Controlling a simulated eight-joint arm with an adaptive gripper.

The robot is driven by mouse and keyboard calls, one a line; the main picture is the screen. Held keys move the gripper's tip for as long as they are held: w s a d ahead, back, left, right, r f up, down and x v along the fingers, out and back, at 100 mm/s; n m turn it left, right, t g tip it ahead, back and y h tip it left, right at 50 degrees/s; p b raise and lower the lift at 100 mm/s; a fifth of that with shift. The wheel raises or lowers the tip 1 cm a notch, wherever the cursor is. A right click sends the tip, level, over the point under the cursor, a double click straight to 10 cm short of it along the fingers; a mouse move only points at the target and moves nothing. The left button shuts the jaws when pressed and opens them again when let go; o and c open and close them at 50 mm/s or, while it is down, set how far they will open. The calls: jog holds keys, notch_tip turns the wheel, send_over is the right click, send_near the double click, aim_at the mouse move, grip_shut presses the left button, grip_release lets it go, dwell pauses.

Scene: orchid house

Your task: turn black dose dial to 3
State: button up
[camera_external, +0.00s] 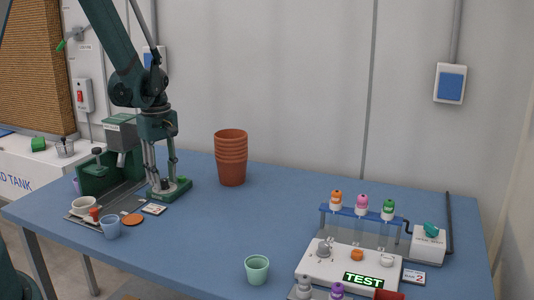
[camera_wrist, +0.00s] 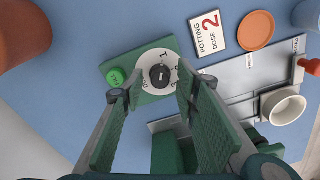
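The black dose dial (camera_wrist: 160,75) is a small round knob with a pale mark, on a white numbered disc (camera_wrist: 145,66) set in a green base (camera_wrist: 150,97). A bright green button (camera_wrist: 116,76) sits beside the disc. My gripper (camera_wrist: 152,85) is open in the wrist view, its fingers apart with the dial between and just beyond their tips. In the external view my gripper (camera_external: 163,184) points down over the green base (camera_external: 182,187) and largely hides the dial. I cannot tell whether the fingers touch it, or which number the mark points at.
A card reading "POTTING DOSE 2" (camera_wrist: 209,33), an orange disc (camera_wrist: 256,30) and a white cup (camera_wrist: 283,106) are near the base. Stacked terracotta pots (camera_external: 231,158) stand behind right.

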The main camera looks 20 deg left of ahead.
jog(key=c, duration=0.9)
